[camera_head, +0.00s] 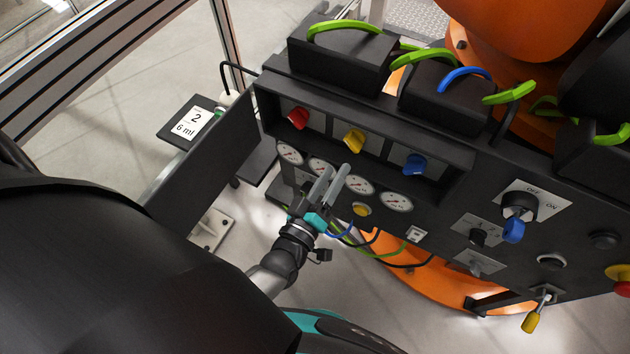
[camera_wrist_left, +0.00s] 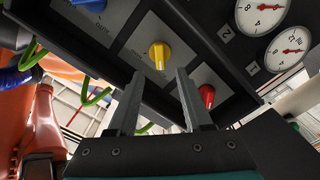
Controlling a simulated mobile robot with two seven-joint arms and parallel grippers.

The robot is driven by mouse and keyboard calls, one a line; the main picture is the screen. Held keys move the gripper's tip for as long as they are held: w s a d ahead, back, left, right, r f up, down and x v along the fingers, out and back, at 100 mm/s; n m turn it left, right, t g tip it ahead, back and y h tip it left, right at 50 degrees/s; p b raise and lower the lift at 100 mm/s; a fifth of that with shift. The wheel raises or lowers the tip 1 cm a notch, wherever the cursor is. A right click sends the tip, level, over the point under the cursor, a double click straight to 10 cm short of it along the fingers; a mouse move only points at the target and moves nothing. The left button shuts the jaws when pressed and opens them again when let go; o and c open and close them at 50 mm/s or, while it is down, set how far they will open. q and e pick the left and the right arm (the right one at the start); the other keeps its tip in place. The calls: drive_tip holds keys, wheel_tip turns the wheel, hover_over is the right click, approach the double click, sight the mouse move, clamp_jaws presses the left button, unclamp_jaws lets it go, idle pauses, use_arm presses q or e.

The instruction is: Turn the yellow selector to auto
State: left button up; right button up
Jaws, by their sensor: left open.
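The yellow selector (camera_head: 353,140) sits in the recessed row of the black panel, between a red selector (camera_head: 298,118) and a blue selector (camera_head: 414,164). In the left wrist view the yellow selector (camera_wrist_left: 159,55) shows just beyond the fingertips, on a grey plate. My right gripper is out of view.
Several round gauges (camera_head: 360,185) line the panel under the selectors. A yellow-tipped lever (camera_head: 531,322) juts out lower right. Cables hang beneath the panel. A side plate (camera_head: 205,160) stands at left.

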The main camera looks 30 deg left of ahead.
use_arm(q)
drive_tip(key=s, duration=0.8)
drive_tip(key=shift+a, duration=0.15)
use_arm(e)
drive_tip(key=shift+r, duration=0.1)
use_arm(q)
drive_tip(key=shift+s, duration=0.1)
drive_tip(key=s+f+m+g+h+b, duration=0.1)
drive_tip(key=s+f+m+g, duration=0.25)
drive_tip(key=f, duration=0.75)
drive_tip(key=s+f+m+g+b, duration=0.1)
drive_tip(key=s+f+m+g, duration=0.3)
drive_tip(key=f, duration=0.8)
use_arm(e)
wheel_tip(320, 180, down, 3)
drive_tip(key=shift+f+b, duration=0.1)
drive_tip(key=shift+b, duration=0.45)
use_arm(q)
drive_tip(key=s+a+f+m+g, duration=0.2)
drive_tip(key=s+f+g, duration=0.2)
drive_tip(key=s+f, duration=0.2)
drive_tip(key=s+a+f+m+g+y, duration=0.1)
drive_tip(key=s+a+f+g, duration=0.2)
drive_tip(key=s, duration=0.7)
wheel_tip(320, 180, down, 4)
drive_tip(key=shift+s+a+r+m+g+y, duration=0.25)
drive_tip(key=shift+s+a+m+g+y, duration=0.1)
drive_tip(key=shift+g, duration=0.9)
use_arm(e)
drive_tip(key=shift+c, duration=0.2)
